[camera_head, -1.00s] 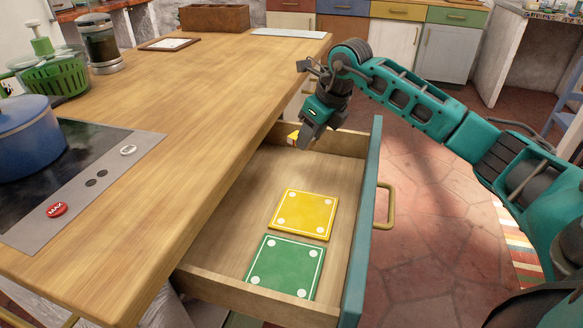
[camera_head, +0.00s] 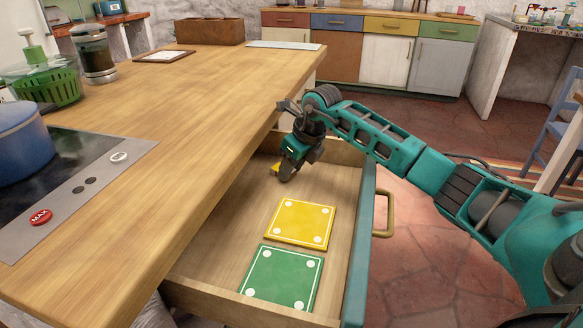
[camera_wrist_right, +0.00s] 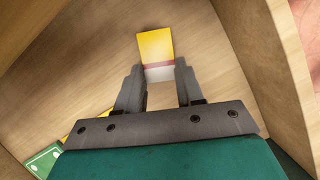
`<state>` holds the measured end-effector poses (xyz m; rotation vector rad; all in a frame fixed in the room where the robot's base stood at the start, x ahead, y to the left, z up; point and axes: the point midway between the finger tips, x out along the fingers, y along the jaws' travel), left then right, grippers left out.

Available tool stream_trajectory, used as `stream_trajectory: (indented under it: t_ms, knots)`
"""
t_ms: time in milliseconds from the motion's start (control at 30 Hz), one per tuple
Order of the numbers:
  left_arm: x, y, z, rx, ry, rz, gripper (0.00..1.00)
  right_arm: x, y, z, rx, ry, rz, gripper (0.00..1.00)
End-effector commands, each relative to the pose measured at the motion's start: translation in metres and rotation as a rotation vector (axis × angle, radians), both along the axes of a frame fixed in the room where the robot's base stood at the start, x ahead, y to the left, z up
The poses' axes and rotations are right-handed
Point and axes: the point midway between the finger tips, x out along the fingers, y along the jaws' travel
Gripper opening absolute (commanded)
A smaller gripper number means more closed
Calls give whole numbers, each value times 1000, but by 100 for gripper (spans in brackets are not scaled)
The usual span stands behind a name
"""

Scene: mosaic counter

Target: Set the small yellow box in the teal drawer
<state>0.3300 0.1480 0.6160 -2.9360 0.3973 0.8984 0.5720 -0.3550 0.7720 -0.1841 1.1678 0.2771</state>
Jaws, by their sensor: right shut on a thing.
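The small yellow box (camera_wrist_right: 156,48) is between the fingertips of my right gripper (camera_wrist_right: 158,88), as the right wrist view shows; it has a red band and a pale end. In the head view my right gripper (camera_head: 284,174) is low inside the open teal drawer (camera_head: 356,255), at its far end, and mostly hides the box (camera_head: 275,168). The gripper is shut on the box. I cannot tell whether the box touches the drawer floor. My left gripper is not in view.
A yellow tile (camera_head: 301,222) and a green tile (camera_head: 282,278) lie in the near part of the drawer. The wooden counter (camera_head: 170,130) edges the drawer on the left. A blue pot (camera_head: 22,143) stands on the hob at far left.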

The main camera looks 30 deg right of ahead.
Motion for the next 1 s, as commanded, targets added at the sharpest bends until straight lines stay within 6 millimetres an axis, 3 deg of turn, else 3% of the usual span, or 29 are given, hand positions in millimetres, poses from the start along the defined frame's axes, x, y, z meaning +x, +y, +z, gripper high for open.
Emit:
stream_trajectory:
  t_ms: [200,233,467,767,1000]
  knots:
    - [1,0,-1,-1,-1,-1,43,0,0,-3,0,0,0,4]
    - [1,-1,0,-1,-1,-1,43,0,0,-3,0,0,0,39]
    - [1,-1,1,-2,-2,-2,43,0,0,-2,0,0,0,61]
    - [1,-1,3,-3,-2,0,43,0,0,1,0,0,0,62]
    - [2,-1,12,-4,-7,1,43,-13,-5,36,-4,-2,0,62]
